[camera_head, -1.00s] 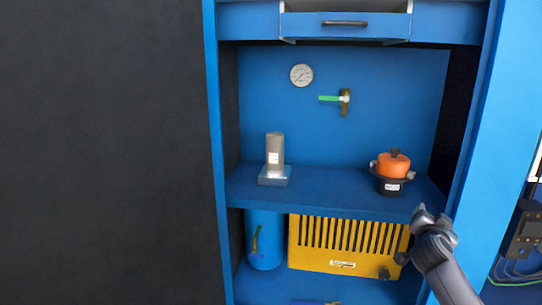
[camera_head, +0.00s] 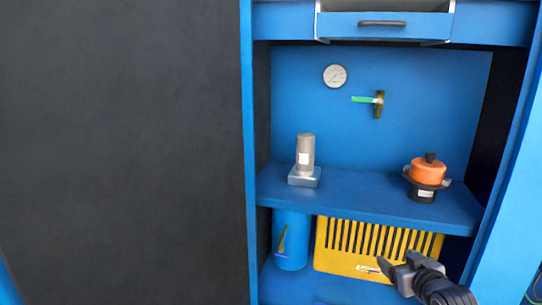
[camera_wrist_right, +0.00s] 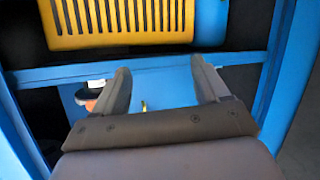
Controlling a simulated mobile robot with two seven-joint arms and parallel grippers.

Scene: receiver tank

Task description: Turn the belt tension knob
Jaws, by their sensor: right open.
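The yellow slotted guard (camera_head: 327,262) stands in the lower bay of the blue cabinet; its slotted face also fills the top of the right wrist view (camera_wrist_right: 120,42). The belt tension knob cannot be made out now; my right gripper covers the lower right part of the guard in the head view. My right gripper (camera_head: 398,264) is in front of that part, jaws open. In the right wrist view its fingers (camera_wrist_right: 160,70) are spread, with nothing held between them, below the guard's edge. My left gripper is not in view.
On the shelf (camera_head: 365,197) above stand a grey cylinder on a block (camera_head: 305,158) and an orange-topped black part (camera_head: 428,172). A blue tank (camera_head: 292,245) is left of the guard. A gauge (camera_head: 335,76) and a green-handled valve (camera_head: 378,102) are on the back wall.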

